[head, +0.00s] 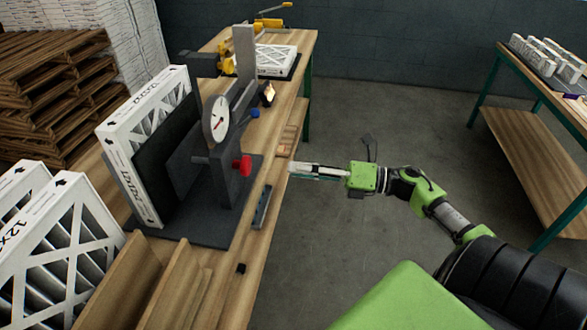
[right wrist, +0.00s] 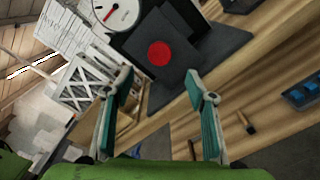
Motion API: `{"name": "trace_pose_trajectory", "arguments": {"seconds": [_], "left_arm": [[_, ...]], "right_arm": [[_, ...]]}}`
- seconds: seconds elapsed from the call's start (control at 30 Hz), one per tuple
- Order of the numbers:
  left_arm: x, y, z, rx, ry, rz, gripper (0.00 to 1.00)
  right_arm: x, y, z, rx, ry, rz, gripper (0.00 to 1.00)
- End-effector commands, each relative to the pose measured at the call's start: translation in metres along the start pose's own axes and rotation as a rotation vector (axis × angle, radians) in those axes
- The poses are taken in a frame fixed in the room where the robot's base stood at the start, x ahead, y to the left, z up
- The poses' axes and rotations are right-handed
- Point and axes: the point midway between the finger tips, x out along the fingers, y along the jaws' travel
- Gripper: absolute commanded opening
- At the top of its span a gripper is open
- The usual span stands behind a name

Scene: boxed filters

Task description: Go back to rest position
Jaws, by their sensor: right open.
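My right gripper (head: 318,170) is in the middle of the head view, reaching left toward the edge of the workbench. It is apart from the gauge fixture and holds nothing. In the right wrist view its two teal-padded fingers (right wrist: 160,115) are spread with empty space between them. The gauge fixture (head: 232,185) stands on the bench with a round dial (head: 216,119) and a red knob (head: 241,166). The red knob also shows in the right wrist view (right wrist: 159,54), beyond the fingers. A white boxed filter (head: 150,110) stands upright in the fixture. My left gripper is not in view.
More white filters (head: 62,245) stand at the lower left beside wooden dividers (head: 150,265). Another filter (head: 276,59) lies at the bench's far end. A second table (head: 530,125) with white items stands at the right. The floor (head: 400,120) between them is clear.

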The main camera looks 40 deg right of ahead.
Motion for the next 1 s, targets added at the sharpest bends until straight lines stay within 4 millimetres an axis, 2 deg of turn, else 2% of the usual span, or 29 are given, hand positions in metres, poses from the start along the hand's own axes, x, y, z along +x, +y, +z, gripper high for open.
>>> {"name": "trace_pose_trajectory", "arguments": {"seconds": [0.43,0.57,0.67,0.77,0.8,0.87,1.0], "left_arm": [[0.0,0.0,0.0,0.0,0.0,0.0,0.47],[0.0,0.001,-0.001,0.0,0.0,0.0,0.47],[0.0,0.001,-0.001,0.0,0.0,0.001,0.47],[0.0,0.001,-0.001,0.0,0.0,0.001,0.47],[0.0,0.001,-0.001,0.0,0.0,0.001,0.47],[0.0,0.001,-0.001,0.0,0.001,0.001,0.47],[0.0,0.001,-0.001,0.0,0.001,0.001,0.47]], "right_arm": [[0.0,-0.001,0.0,0.001,-0.001,-0.001,0.51],[-0.002,-0.017,-0.002,0.071,-0.044,-0.026,0.51],[-0.009,-0.055,-0.011,0.225,-0.137,-0.082,0.51],[-0.021,-0.107,-0.032,0.439,-0.262,-0.163,0.51],[-0.027,-0.128,-0.043,0.527,-0.312,-0.197,0.51],[-0.036,-0.159,-0.064,0.652,-0.383,-0.25,0.51],[-0.059,-0.219,-0.122,0.917,-0.529,-0.371,0.51]]}}
